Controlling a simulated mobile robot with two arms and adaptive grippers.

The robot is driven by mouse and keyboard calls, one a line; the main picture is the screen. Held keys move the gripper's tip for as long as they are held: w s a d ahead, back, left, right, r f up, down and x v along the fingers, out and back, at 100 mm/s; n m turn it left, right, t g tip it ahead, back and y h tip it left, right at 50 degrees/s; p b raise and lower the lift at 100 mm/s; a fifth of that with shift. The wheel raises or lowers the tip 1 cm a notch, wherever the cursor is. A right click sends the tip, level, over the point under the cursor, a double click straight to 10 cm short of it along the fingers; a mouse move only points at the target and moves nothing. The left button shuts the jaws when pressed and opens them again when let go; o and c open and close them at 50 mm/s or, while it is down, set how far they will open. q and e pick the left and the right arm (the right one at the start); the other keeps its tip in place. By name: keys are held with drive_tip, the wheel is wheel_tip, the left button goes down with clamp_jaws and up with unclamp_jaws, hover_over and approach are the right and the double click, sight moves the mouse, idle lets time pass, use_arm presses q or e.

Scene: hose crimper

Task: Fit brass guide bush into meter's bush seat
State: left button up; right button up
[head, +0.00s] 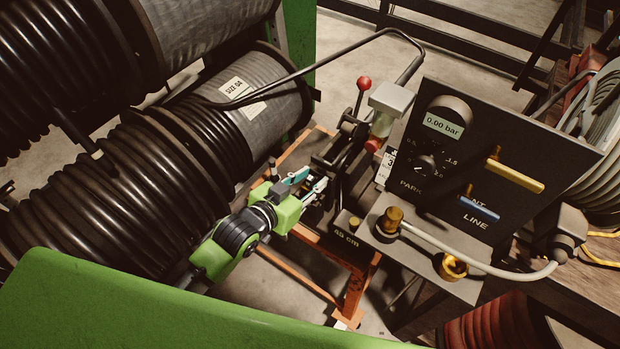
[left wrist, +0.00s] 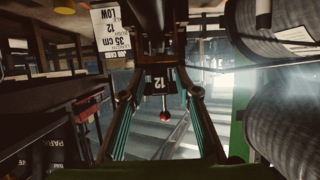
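The meter (head: 470,150) is a black panel with a 0.00 bar display. On its grey shelf (head: 405,250) stand a brass fitting (head: 392,220) with a grey hose, and an open gold-coloured cup or ring (head: 452,266). I cannot tell for sure which brass part is the guide bush or which is its seat. My left gripper (head: 307,182) is open and empty, left of the meter and beside the crimper (head: 345,150). In the left wrist view its fingers (left wrist: 165,88) stand wide apart with nothing between them. My right gripper is not in view.
Black hose reels (head: 120,190) fill the left side. A red-knobbed lever (head: 364,84) rises from the crimper on an orange frame (head: 352,295). A job card (left wrist: 112,32) hangs in the left wrist view. A red hose coil (head: 490,325) lies at lower right.

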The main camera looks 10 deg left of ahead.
use_arm(q)
drive_tip(key=shift+s+r, duration=0.1)
drive_tip(key=shift+r, duration=0.05)
drive_tip(key=v, duration=1.2)
drive_tip(key=shift+a+b, duration=0.1)
drive_tip(key=shift+b, duration=0.2)
